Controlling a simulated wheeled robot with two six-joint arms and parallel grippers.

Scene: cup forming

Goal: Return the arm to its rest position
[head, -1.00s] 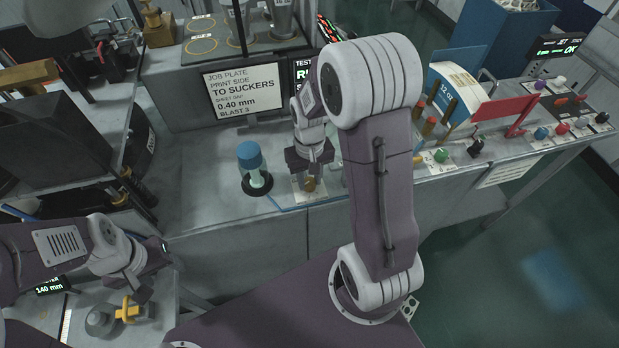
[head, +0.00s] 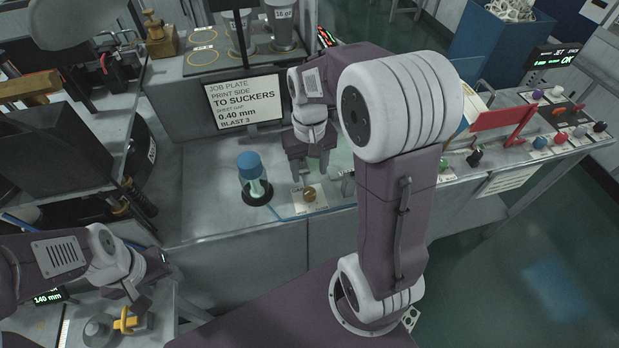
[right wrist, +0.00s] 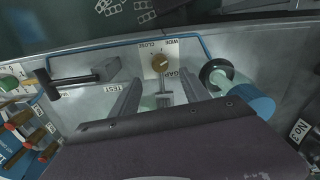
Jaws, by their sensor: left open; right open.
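My right gripper (head: 309,172) is open and empty above the bench, just behind a brass knob (head: 309,193) on a small plate. In the right wrist view its two fingers (right wrist: 160,100) stand apart, with the knob (right wrist: 162,63) beyond them on a plate marked WIDE and CLOSE. My right arm (head: 395,205) rises in front of the bench and bends over it. My left gripper (head: 143,290) is open and empty at the lower left, above a yellow-handled fitting (head: 126,322).
A blue-capped bottle (head: 251,175) stands in a black ring left of the right gripper. A job plate screen (head: 245,102) is behind. Red levers (head: 505,118) and colored buttons fill the bench's right side.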

